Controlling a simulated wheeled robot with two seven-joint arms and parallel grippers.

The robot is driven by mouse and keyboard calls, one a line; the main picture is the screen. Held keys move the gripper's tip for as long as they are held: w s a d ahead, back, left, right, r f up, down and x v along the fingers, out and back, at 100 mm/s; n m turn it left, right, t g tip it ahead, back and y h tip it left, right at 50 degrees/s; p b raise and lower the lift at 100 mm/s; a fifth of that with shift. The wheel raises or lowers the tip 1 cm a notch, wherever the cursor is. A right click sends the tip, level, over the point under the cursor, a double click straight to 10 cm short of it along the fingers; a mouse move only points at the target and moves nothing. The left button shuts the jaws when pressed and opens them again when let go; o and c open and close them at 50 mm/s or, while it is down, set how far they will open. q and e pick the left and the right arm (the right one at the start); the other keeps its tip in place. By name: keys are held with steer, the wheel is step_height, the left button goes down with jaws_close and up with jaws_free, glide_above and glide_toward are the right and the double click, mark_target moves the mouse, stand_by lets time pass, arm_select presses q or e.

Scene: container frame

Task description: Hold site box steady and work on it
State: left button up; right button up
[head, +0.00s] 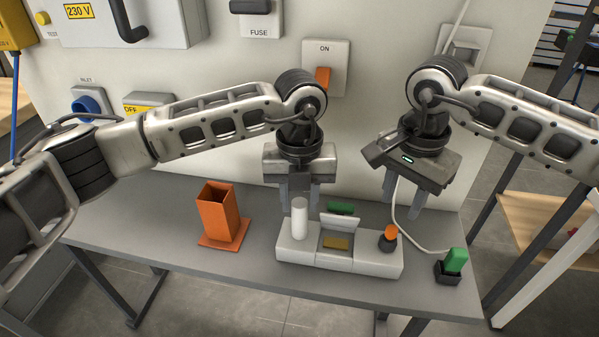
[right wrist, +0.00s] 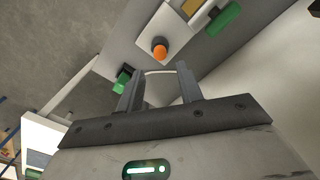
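The white site box (head: 335,262) stands on the grey table. A white upright cylinder (head: 299,220) is at its left end, a raised flap and a yellow piece (head: 336,243) are in its middle, and an orange knob (head: 391,232) is at its right end. A green part (head: 340,208) shows at its back. My left gripper (head: 300,198) is open over the left end, its fingertips at the cylinder's top; I cannot tell whether they touch. My right gripper (head: 403,200) is open and empty above the right end. The knob also shows in the right wrist view (right wrist: 159,52).
An orange square tube (head: 222,215) stands left of the box. A green plug (head: 456,260) in a black holder, with a white cable, sits near the table's right edge. Behind is a wall panel with an ON switch (head: 324,75). The table's front left is clear.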

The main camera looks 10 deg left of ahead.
mark_target(300, 222)
arm_select(q)
step_height(300, 222, down, 6)
steer(key=shift+f, duration=0.25)
jaws_close()
arm_select(e)
steer(key=o, duration=0.3)
steer(key=shift+o, duration=0.3)
step_height(300, 222, up, 2)
steer(key=shift+r+m, duration=0.1)
steer(key=shift+m, duration=0.7)
step_height(300, 222, down, 12)
steer(key=shift+r, duration=0.1)
steer(key=c, duration=1)
